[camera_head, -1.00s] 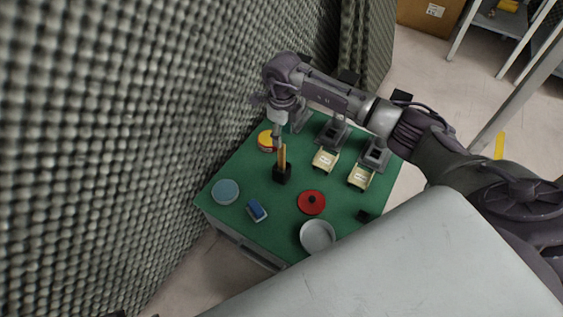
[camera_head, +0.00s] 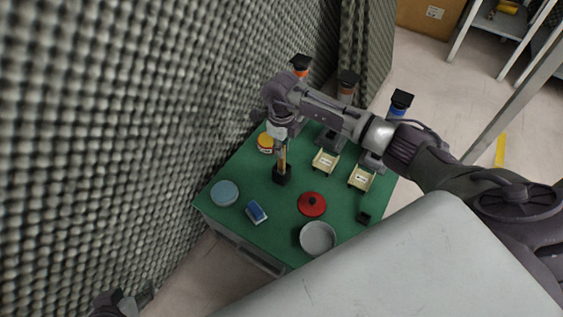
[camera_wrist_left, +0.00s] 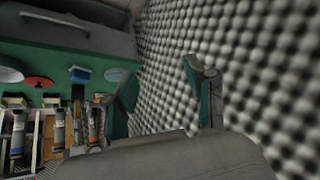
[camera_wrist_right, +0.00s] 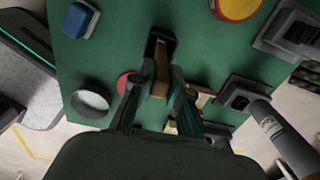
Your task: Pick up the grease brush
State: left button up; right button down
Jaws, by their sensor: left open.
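The grease brush (camera_head: 282,157) has a light wooden handle and stands upright on the green table, its lower end at a small black block (camera_head: 282,175). My right gripper (camera_head: 281,142) is above it, pointing down at the top of the handle. In the right wrist view, the fingers of my right gripper (camera_wrist_right: 160,82) lie on both sides of the wooden handle (camera_wrist_right: 161,70); whether they press on it is unclear. My left gripper (camera_wrist_left: 163,75) is open and empty, facing the foam wall; part of it shows at the lower left of the head view (camera_head: 113,303).
A blue-grey round lid (camera_head: 225,193), a blue sponge-like block (camera_head: 257,211), a red lid (camera_head: 312,204), a metal bowl (camera_head: 318,238) and a yellow-red tin (camera_head: 266,142) stand around the brush. The foam wall (camera_head: 130,130) is close on the left.

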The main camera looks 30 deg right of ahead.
jog(key=shift+r, duration=0.15)
notch_tip(320, 180, up, 5)
jog(key=shift+f+p, duration=0.1)
jog(key=shift+p, duration=0.65)
notch_tip(320, 180, up, 4)
jog(key=shift+r+p, duration=0.1)
jog(key=shift+p, duration=0.3)
pick_arm(q)
jog(key=s+a+g+y, duration=0.1)
jog(key=s+a+g, duration=0.1)
jog(key=s, duration=0.4)
jog(key=shift+s+f+g, duration=0.3)
jog(key=shift+f+g, duration=0.15)
jog(key=shift+g, duration=0.45)
pick_arm(e)
jog(key=shift+r, duration=0.4)
